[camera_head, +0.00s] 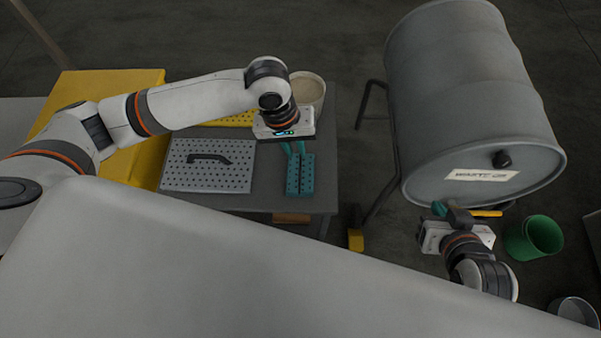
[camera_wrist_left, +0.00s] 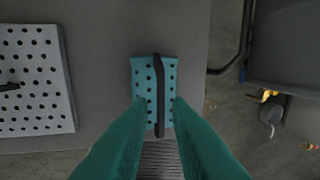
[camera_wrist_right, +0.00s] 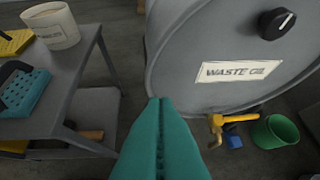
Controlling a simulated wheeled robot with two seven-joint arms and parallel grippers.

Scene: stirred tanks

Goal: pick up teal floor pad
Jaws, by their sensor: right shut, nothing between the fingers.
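The teal floor pad (camera_head: 307,183) is a small teal block with rows of dark holes, lying on the grey table near its right front corner. In the left wrist view the pad (camera_wrist_left: 168,75) shows a black bar handle (camera_wrist_left: 158,90) along its middle. My left gripper (camera_head: 293,148) is above the pad's far part, pointing down. Its teal fingers (camera_wrist_left: 158,103) are open, apart on either side of the handle's line, with nothing held. My right gripper (camera_head: 439,208) is shut and empty in front of the waste oil drum; its fingers (camera_wrist_right: 161,100) touch each other.
A grey perforated plate (camera_head: 208,176) with a black handle lies left of the pad. A yellow perforated pad (camera_head: 232,119) and a pale bucket (camera_head: 307,90) are behind.

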